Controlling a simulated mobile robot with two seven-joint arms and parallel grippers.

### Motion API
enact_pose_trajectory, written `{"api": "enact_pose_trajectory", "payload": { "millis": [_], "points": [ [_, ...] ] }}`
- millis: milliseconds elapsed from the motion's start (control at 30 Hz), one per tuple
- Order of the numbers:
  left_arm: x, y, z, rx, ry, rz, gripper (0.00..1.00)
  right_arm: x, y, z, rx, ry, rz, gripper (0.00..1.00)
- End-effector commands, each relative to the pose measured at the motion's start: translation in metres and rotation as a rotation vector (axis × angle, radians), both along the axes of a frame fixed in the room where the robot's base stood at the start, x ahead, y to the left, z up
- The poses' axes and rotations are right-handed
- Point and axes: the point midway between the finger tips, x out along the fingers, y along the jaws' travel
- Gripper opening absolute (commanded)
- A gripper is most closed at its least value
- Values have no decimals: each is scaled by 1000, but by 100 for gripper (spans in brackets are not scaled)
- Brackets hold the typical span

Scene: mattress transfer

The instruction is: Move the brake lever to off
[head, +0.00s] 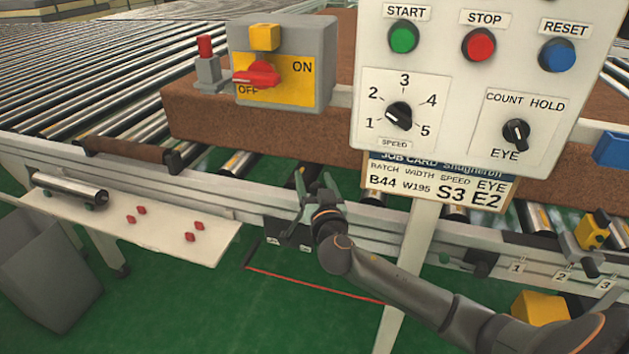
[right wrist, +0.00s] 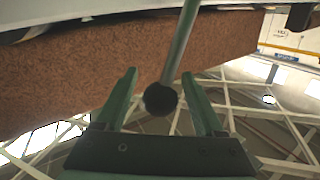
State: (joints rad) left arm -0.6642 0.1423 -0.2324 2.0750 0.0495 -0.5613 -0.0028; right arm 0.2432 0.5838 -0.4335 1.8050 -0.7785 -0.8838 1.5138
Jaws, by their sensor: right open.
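The brake lever shows in the right wrist view as a grey rod with a round black knob (right wrist: 160,98). The knob is between the two green fingers of my right gripper (right wrist: 163,92), with gaps on both sides. My right gripper is open around it and not clamped. In the head view the right gripper (head: 313,186) is at the conveyor's front rail, left of the job card. The lever cannot be made out clearly there; the gripper hides that spot. Small labels on the rail below the gripper are too small to read. My left gripper is out of view.
A control panel (head: 465,75) on a post stands right of the gripper. Behind are a long brown mattress (head: 230,125) and a grey switch box (head: 325,60) with a red handle. A white shelf (head: 165,240) with red bits and a grey bin (head: 45,270) are left.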

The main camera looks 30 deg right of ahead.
Motion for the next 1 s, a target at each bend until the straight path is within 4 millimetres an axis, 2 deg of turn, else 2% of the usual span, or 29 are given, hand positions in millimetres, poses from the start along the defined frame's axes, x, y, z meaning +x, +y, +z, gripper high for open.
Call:
{"api": "enact_pose_trajectory", "payload": {
  "millis": [67, 633, 1000],
  "points": [
    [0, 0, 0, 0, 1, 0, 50, 0, 0, 0, 0, 0, 0, 66],
    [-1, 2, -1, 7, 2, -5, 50, 0, 0, 0, 0, 0, 0, 2],
    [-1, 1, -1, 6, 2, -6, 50, 0, 0, 0, -1, 0, 0, 0]
  ]
}}
